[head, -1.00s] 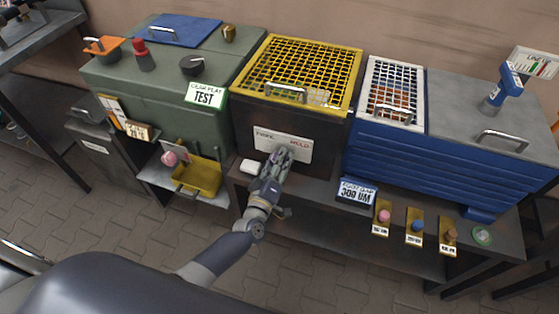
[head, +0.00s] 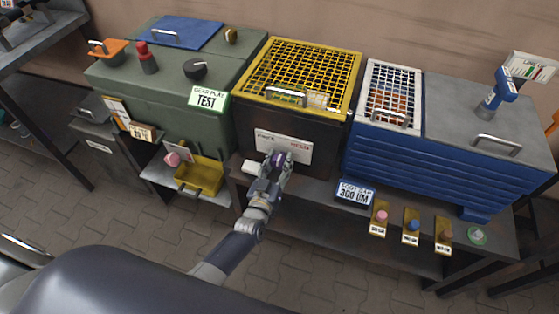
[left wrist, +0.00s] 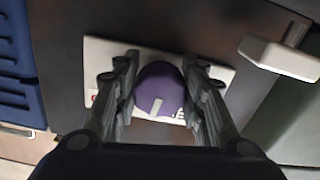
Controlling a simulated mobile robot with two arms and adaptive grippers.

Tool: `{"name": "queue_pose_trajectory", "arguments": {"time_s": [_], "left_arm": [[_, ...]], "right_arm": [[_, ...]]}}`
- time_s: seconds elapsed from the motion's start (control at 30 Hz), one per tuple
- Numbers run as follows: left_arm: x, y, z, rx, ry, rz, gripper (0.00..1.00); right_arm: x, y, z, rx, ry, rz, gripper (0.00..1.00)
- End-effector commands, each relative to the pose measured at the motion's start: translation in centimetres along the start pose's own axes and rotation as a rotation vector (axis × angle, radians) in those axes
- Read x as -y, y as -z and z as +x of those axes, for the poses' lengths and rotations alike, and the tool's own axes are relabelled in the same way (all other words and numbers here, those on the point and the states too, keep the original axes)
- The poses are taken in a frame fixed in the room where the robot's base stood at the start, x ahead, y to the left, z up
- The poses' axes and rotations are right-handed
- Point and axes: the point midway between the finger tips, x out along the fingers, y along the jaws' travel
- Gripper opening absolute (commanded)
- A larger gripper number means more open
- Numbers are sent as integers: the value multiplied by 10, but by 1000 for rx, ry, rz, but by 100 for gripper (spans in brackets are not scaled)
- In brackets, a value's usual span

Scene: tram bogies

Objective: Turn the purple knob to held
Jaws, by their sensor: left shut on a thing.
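The purple knob (head: 279,159) sits on a white label plate (head: 297,148) on the dark front of the yellow-grated box. The plate has dark lettering on its left and red lettering on its right. My left gripper (head: 278,163) is at the knob. In the left wrist view the purple knob (left wrist: 159,88) is between the two fingers of the left gripper (left wrist: 160,95), which is shut on it. A short pale pointer mark shows on the knob's lower part there. The fingers hide parts of the plate and its lettering. My right gripper is not in view.
A white block handle (head: 256,167) juts out left of the plate. A yellow tray (head: 200,176) is further left, below the green box (head: 165,90). A blue slatted box (head: 440,160) stands right, with several small knobs on yellow plates along the bench front.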

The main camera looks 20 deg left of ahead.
Motion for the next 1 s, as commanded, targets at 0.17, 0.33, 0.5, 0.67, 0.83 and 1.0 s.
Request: {"name": "queue_pose_trajectory", "arguments": {"time_s": [0.17,0.33,0.5,0.67,0.83,1.0], "left_arm": [[0,2,1,-2,2,167,14],[2,2,1,-2,2,315,14],[2,2,1,-3,2,439,14],[2,2,1,-3,2,526,14],[2,2,1,-4,1,582,14],[2,3,1,-4,1,611,14]], "right_arm": [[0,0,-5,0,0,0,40],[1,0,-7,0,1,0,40],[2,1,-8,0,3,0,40],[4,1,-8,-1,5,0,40],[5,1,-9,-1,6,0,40],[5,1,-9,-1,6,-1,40]]}}
